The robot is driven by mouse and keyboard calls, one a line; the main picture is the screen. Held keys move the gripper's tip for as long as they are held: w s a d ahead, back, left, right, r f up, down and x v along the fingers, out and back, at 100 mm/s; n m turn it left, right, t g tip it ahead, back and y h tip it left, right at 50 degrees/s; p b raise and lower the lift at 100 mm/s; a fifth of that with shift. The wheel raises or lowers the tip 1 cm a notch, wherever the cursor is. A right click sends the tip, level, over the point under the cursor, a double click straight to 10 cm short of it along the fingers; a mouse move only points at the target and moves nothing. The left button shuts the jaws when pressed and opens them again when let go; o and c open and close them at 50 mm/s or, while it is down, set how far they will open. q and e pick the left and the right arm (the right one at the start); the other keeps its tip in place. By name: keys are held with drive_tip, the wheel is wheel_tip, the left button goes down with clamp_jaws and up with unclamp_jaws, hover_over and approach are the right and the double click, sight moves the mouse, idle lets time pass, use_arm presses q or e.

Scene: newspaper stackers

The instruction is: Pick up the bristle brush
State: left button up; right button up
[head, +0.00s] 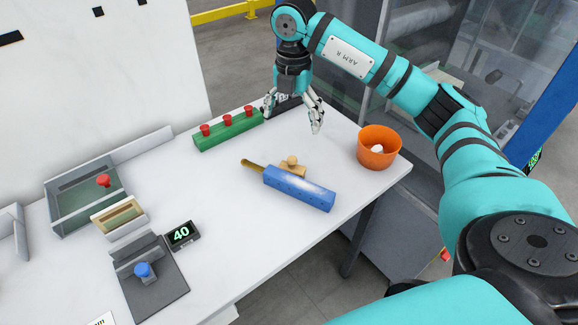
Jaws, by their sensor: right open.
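A wooden piece with a round knob on top (292,164) lies on the white table (222,225), right behind a long blue block with small holes (300,189). A brownish-yellow stick (252,165) shows at the block's left end. I cannot tell for certain which of these is the bristle brush; no bristles are visible, and the block hides part of both. My right gripper (292,117) is open and empty, fingers pointing down, above the table's far edge and behind the wooden piece. My left gripper is out of view.
A green block with red knobs (228,129) stands left of my right gripper. An orange bowl (379,147) with a white thing inside sits near the right edge. Trays, a display reading 40 (182,234) and a grey fixture (152,280) occupy the left.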

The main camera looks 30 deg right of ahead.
sight(294, 166)
wheel_tip(294, 166, down, 12)
drive_tip(key=p, duration=0.3)
drive_tip(key=shift+s+r, duration=0.1)
drive_tip(key=shift+r, duration=0.1)
drive_tip(key=shift+d+f+p, duration=0.1)
drive_tip(key=shift+f+p, duration=0.25)
drive_tip(key=shift+f, duration=0.15)
drive_tip(key=f, duration=0.2)
drive_tip(key=f+p, duration=0.1)
drive_tip(key=shift+d+f, duration=0.2)
drive_tip(key=shift+f, duration=0.55)
drive_tip(key=c, duration=1.3)
drive_tip(key=shift+r, duration=0.15)
